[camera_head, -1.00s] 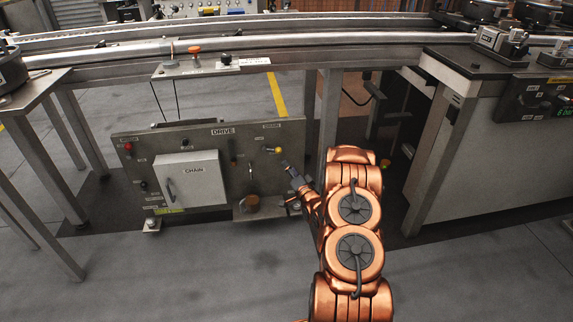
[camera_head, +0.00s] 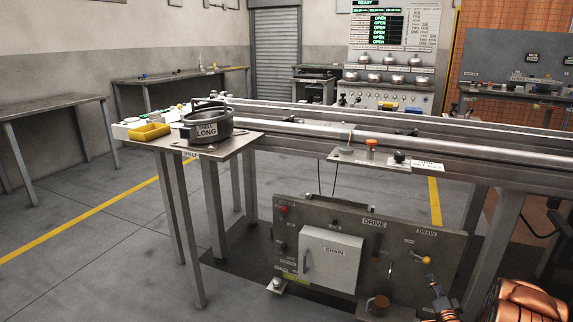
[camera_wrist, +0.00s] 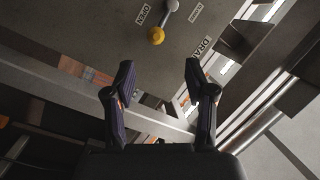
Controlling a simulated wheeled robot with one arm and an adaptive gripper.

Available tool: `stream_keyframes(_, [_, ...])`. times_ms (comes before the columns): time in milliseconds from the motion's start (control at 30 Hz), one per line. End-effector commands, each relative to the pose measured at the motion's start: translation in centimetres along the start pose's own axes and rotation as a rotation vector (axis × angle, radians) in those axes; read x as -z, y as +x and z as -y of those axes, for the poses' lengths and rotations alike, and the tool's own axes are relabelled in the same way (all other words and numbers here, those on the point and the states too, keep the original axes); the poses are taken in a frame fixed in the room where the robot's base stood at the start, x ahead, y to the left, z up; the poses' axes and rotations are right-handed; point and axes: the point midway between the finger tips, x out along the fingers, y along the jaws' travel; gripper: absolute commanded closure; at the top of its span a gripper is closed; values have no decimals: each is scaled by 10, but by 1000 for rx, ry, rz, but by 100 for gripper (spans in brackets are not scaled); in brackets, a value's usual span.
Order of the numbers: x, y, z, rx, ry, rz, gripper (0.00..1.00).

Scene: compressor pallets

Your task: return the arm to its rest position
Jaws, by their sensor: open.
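My gripper (camera_head: 440,300) is at the lower right of the head view, in front of the grey drive panel (camera_head: 345,225). My orange arm (camera_head: 528,300) is mostly cut off by the bottom edge. In the wrist view my gripper (camera_wrist: 158,78) has its two dark fingers spread apart with nothing between them. A yellow knob (camera_wrist: 156,35) on a short lever lies beyond the fingertips, apart from them, on the same panel.
A metal rail line (camera_head: 300,121) runs above the panel. A small table (camera_head: 215,150) holds a dark round shell (camera_head: 207,124) marked LONG and a yellow tray (camera_head: 149,132). The white CHAIN box (camera_head: 330,262) juts from the panel. Floor at left is open.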

Motion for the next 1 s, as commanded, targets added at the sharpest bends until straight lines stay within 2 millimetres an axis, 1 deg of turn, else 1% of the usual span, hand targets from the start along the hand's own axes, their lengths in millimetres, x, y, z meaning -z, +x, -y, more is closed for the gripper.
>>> stream_keyframes(33, [7, 5, 20, -15, -25, 21, 45])
stream_keyframes(233, [20, 18, 76, -120, -151, 129, 45])
stream_keyframes(333, [26, 20, 103, -175, -213, 184, 45])
stream_keyframes(467, [33, 16, 138, -245, -288, 256, 45])
stream_keyframes(633, [42, 3, 186, -332, -380, 355, 45])
stream_keyframes(767, [50, -12, 223, -393, -444, 430, 45])
stream_keyframes(867, [56, -27, 253, -437, -491, 488, 45])
stream_keyframes(1000, [64, -54, 294, -496, -549, 575, 45])
